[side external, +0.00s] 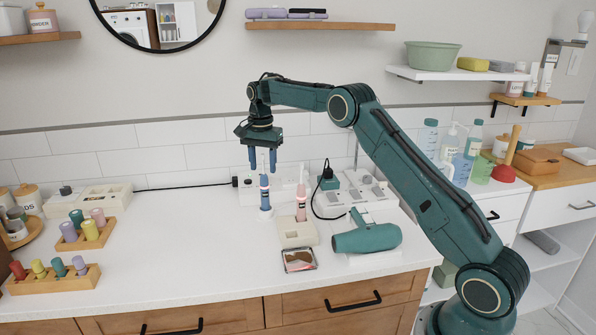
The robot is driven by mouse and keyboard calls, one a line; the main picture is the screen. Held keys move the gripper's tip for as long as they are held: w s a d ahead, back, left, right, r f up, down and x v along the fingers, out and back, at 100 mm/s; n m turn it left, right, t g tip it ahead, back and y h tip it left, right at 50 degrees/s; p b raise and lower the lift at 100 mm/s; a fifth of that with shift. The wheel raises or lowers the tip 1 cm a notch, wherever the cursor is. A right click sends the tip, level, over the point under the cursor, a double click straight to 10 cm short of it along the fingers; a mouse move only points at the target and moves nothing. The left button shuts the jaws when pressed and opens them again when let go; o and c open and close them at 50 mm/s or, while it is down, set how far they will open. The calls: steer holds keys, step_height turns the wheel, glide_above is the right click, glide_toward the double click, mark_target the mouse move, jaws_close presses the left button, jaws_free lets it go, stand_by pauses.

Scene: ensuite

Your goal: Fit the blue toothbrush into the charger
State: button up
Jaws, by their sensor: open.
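The blue toothbrush (265,193) stands upright on the white counter, its lower end at a small pale round base (265,214) that looks like a charger. How deeply it sits there is too small to tell. My gripper (262,160) is open and points down over it. Its two blue fingers are apart, above the blue body, with the brush's slim pale upper part between or just behind them. A pink toothbrush (301,203) stands upright to the right, at the back of a beige block-like holder (297,233).
A teal hair dryer (367,238) lies to the right, and a small mirrored compact (299,260) lies in front. Wooden racks with coloured pegs (54,279) stand at left. A black cable (317,205) loops near the pink brush.

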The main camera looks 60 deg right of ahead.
step_height(320, 180, up, 8)
steer(key=shift+r, duration=0.8)
steer(key=shift+r, duration=0.1)
stand_by(0.6)
